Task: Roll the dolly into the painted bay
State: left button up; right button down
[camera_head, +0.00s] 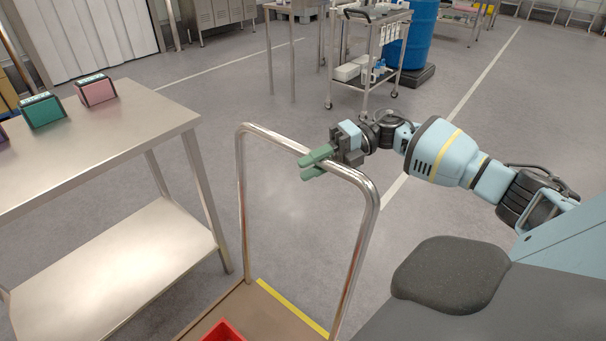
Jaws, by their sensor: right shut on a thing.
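The dolly (239,307) stands in front of me, with a brown deck, a yellow stripe near the handle end and a tall chrome push handle (367,229). Part of its deck is cut off by the bottom edge. My right gripper (317,161) is shut on the top bar of the handle, its green fingers around the bar. My left gripper is not in view. White painted lines (484,76) run across the grey floor, but I cannot tell whether they bound the painted bay.
A red bin (223,331) sits on the dolly deck. A steel table (112,140) with green and pink boxes stands close on the left. A wheeled cart (368,50) and a blue drum (413,35) stand further back.

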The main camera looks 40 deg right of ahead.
jog(key=shift+w+d, duration=0.15)
jog(key=shift+d, duration=0.9)
jog(key=c, duration=1.2)
grip_release()
jog(key=shift+o, duration=0.2)
jog(key=b+v, duration=0.1)
jog(key=v, duration=0.6)
jog(key=shift+d+b, duration=0.4)
jog(key=shift+r, duration=0.15)
